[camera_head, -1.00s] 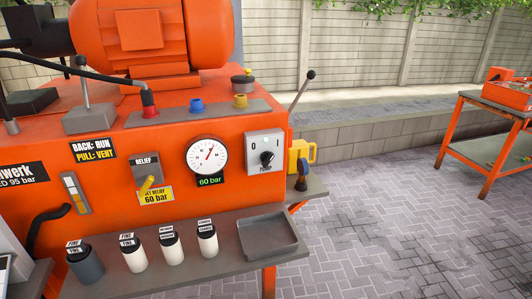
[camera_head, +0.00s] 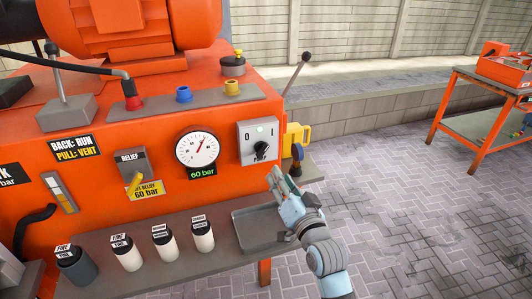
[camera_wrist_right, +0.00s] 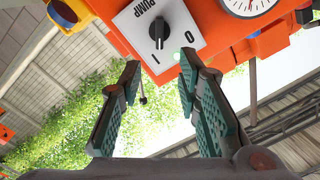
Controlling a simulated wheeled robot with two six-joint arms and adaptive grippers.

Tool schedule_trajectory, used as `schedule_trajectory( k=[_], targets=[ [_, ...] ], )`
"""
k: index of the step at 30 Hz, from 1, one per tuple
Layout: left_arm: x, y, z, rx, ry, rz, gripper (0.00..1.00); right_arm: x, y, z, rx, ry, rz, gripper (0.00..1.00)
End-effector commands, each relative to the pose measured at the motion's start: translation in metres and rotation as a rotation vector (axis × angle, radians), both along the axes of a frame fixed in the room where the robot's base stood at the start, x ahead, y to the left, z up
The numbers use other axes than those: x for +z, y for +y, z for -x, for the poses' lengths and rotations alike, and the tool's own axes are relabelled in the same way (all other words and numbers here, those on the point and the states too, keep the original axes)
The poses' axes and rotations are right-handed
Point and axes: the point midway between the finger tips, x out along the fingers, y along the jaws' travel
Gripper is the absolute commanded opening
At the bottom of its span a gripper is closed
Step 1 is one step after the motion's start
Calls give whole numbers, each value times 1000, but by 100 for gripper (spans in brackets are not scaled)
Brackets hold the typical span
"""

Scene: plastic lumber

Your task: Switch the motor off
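The orange motor (camera_head: 140,35) sits on top of the orange power unit. On the unit's front right is a white switch plate (camera_head: 248,133) marked 0, I and PUMP, with a black rotary knob (camera_head: 262,149) and a small lit green lamp. In the wrist view the knob (camera_wrist_right: 159,30) seems to point toward the I. My right gripper (camera_head: 274,177) is just below and in front of the plate, apart from it. Its fingers (camera_wrist_right: 160,68) are open with nothing between them, facing the plate. My left gripper is not in view.
A gauge (camera_head: 197,150) with a 60 bar label and a yellow relief lever (camera_head: 134,184) are left of the switch. A shelf below holds several labelled canisters (camera_head: 127,252) and a grey tray (camera_head: 262,243). A yellow jug (camera_head: 297,137) stands right of the unit.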

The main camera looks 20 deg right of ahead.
Motion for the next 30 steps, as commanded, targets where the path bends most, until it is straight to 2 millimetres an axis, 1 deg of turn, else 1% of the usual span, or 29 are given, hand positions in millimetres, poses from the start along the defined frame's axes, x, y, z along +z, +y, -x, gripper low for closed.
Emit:
schedule_trajectory(
  k=[9,12,15,18,25,30],
  targets=[
    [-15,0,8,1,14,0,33,-3,6,-90,1,3,3,31],
    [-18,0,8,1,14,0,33,-3,7,-110,1,3,3,31],
    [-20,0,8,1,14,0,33,-3,8,-121,0,3,3,31],
    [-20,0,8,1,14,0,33,-3,8,-126,1,4,3,31],
    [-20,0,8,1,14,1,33,-2,8,-126,1,4,4,31],
    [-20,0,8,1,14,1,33,-2,8,-126,1,4,4,4]
  ],
)
